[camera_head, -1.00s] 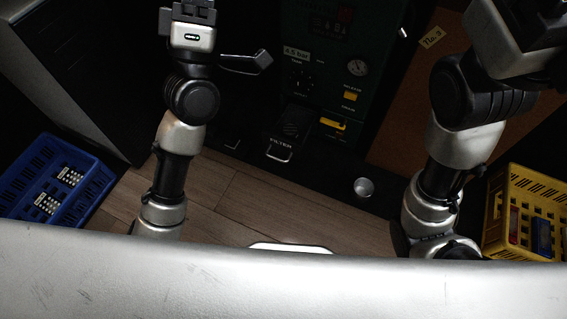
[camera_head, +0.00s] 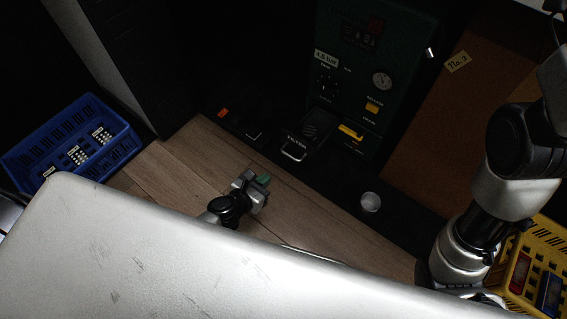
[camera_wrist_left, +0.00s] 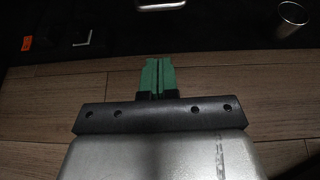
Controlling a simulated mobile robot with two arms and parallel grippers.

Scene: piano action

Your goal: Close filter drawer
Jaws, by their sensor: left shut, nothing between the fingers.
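The filter drawer (camera_head: 308,128) is a black front marked "FILTER" with a bright metal handle (camera_head: 293,153), low on the dark green machine. It looks pulled out towards me, though the dark makes its depth hard to judge. My left gripper (camera_head: 264,180) has green fingertips, is shut and empty, and is over the wood floor in front of and left of the handle, apart from it. In the left wrist view the shut fingertips (camera_wrist_left: 158,72) point towards the handle (camera_wrist_left: 160,5) at the top edge. My right arm shows at the right; its gripper is out of view.
A metal cup (camera_head: 370,202) stands on the dark base strip right of the drawer. The machine (camera_head: 375,45) has a gauge and a yellow lever (camera_head: 350,132). A blue crate (camera_head: 75,140) lies left, a yellow crate (camera_head: 540,235) right. The wood floor between is clear.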

